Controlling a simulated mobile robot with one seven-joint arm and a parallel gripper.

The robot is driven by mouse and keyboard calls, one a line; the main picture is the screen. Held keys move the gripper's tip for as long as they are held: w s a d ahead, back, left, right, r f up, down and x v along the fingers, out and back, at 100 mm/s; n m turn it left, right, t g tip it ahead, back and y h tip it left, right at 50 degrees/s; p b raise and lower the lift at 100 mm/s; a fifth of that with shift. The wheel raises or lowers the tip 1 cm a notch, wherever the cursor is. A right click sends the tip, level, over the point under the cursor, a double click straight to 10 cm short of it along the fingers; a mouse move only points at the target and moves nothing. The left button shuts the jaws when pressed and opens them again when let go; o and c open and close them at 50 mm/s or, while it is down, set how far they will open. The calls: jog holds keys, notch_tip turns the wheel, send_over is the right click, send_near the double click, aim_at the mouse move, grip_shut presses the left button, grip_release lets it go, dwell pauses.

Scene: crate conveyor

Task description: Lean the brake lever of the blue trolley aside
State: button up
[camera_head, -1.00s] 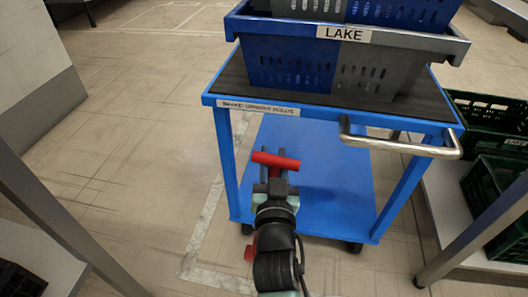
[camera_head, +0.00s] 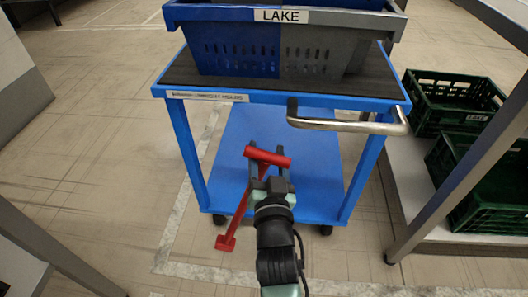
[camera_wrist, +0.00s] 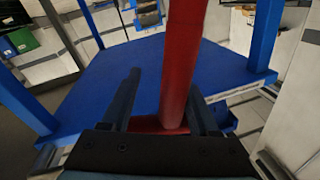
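The blue trolley (camera_head: 345,205) stands ahead with a dark top deck and a lower blue deck. Its red brake lever (camera_head: 235,218) has a crossbar on top and a foot low at the trolley's near side. The shaft tilts, its top to the right of its foot. My gripper (camera_head: 268,172) is at the lever's upper part, just below the crossbar. In the wrist view the red shaft (camera_wrist: 184,50) passes between my two parted fingers, near the right one, with a gap to the left one. Contact with the right finger is unclear. My wrist hides part of the trolley's near edge.
A blue and grey crate labelled LAKE (camera_head: 235,55) sits on the top deck. A metal handle (camera_head: 345,124) sticks out at the trolley's front right. Green crates (camera_head: 455,100) stand on a low shelf at right. Grey posts flank me; the floor at left is clear.

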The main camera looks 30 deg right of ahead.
jog(key=shift+a+r, duration=0.1)
jog(key=shift+a, duration=0.05)
jog(key=shift+s+a, duration=0.1)
jog(key=shift+s, duration=0.1)
jog(key=p+v, duration=0.5)
jog(key=v, duration=0.7)
jog(key=shift+s+p, duration=0.3)
jog(key=shift+p, duration=0.1)
